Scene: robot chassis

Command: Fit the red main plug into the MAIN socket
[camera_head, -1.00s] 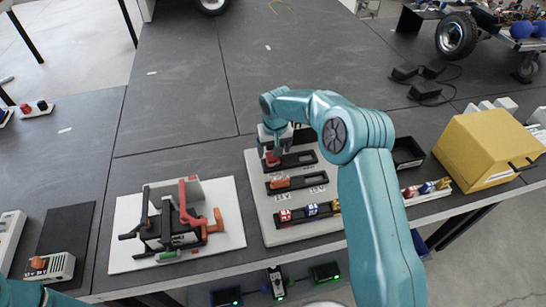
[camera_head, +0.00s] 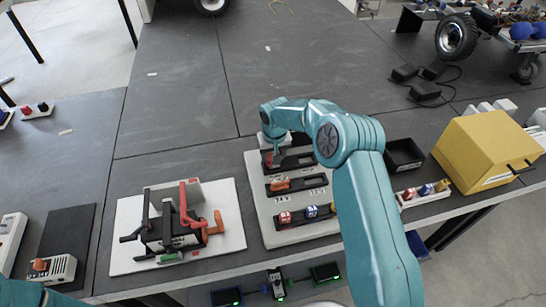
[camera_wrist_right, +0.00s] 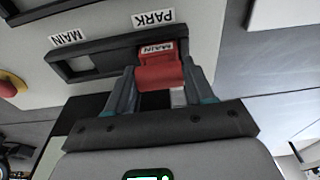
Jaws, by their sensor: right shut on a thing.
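The red main plug (camera_wrist_right: 158,72), lettered MAIN, sits at the PARK end of a black two-position holder (camera_wrist_right: 110,57) in the right wrist view. My right gripper (camera_wrist_right: 163,84) has a finger on each side of it and is shut on it. The MAIN socket (camera_wrist_right: 82,64) is the open recess at the other end of that holder, beside the MAIN label. In the head view the plug (camera_head: 272,159) is at the left of the board's top row, under my right gripper (camera_head: 273,152). My left gripper is out of view.
A lever fixture (camera_head: 172,222) stands left.

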